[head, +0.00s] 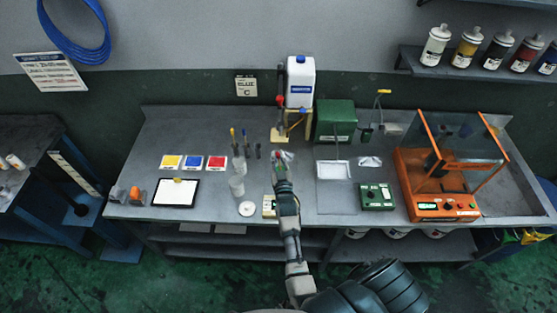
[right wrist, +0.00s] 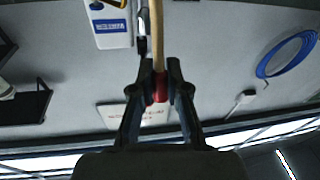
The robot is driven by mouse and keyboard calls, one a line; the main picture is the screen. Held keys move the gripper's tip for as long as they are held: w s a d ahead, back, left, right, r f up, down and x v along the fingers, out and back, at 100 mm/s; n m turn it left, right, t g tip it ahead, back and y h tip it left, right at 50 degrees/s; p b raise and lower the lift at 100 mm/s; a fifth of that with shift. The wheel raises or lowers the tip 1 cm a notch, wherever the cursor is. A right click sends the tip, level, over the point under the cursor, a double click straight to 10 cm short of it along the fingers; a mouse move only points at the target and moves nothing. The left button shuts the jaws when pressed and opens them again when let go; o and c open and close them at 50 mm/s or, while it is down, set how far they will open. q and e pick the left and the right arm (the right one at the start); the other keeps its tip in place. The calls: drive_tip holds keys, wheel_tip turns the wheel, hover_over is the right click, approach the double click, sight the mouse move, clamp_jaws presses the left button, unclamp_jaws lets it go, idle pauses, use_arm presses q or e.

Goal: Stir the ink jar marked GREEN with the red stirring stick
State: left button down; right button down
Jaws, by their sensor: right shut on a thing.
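My right gripper (head: 280,165) reaches over the middle of the bench in the head view. In the right wrist view its fingers (right wrist: 158,88) are shut on the red part of a wooden stick (right wrist: 157,35), the red stirring stick. The pale shaft extends past the fingertips to the top of that picture. In the head view the held stick is too small to make out clearly. I cannot pick out a jar marked GREEN; small labels are unreadable. My left gripper is not in view.
Left of my gripper stand clear cups (head: 237,185) and several thin tools. Behind it is a wooden stand (head: 279,135) with a white, blue-capped bottle (head: 300,85). A green box (head: 335,121) and orange machine (head: 440,207) are right. Several bottles line the shelf (head: 470,68).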

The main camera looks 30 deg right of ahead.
wheel_tip(320, 180, up, 7)
drive_tip(key=a, duration=0.1)
drive_tip(key=shift+s, duration=0.2)
idle(0.4)
drive_tip(key=shift+f, duration=0.1)
idle(0.5)
drive_tip(key=shift+r, duration=2.5)
